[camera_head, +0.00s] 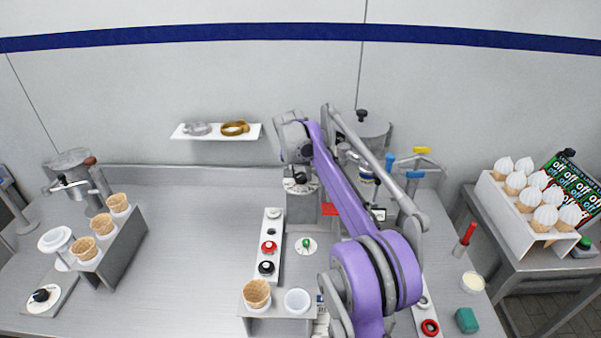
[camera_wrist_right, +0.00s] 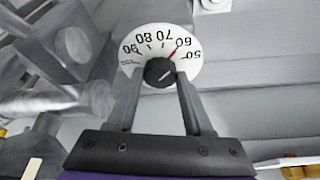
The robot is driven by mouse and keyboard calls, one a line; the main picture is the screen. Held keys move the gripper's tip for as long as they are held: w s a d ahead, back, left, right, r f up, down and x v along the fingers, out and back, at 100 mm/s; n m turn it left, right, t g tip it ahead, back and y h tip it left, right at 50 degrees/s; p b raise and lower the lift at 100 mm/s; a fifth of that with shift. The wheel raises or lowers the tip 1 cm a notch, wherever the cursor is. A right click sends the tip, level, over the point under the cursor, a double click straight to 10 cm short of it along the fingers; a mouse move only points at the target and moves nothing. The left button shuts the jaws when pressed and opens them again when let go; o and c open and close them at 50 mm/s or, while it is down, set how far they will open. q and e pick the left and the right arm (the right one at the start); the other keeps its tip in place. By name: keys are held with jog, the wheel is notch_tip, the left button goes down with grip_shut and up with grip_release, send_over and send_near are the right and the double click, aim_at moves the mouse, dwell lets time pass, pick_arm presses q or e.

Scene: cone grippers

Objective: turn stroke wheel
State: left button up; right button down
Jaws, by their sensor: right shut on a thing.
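The stroke wheel is a black knob (camera_wrist_right: 159,71) on a white dial (camera_wrist_right: 135,42) printed with numbers from 50 to 90, upside down in the right wrist view. In the head view the dial (camera_head: 300,188) shows on the front of the grey machine, just below my right gripper (camera_head: 299,177), whose fingers are too small to make out. My left gripper is not in view.
A strip of red and black buttons (camera_head: 270,246) and a cone stand (camera_head: 277,309) are in front of the machine. A stand of cones (camera_head: 119,252) is on the left. Tall metal fittings (camera_head: 412,180) are close on the right.

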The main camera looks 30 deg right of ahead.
dwell(0.3)
jog(key=shift+c, duration=1.5)
grip_release()
jog(key=shift+r, duration=0.1)
jog(key=v, duration=1)
jog(key=shift+s+r+p, duration=0.15)
jog(key=shift+r+p, duration=0.1)
jog(key=shift+p, duration=0.15)
jog(key=shift+a, duration=0.15)
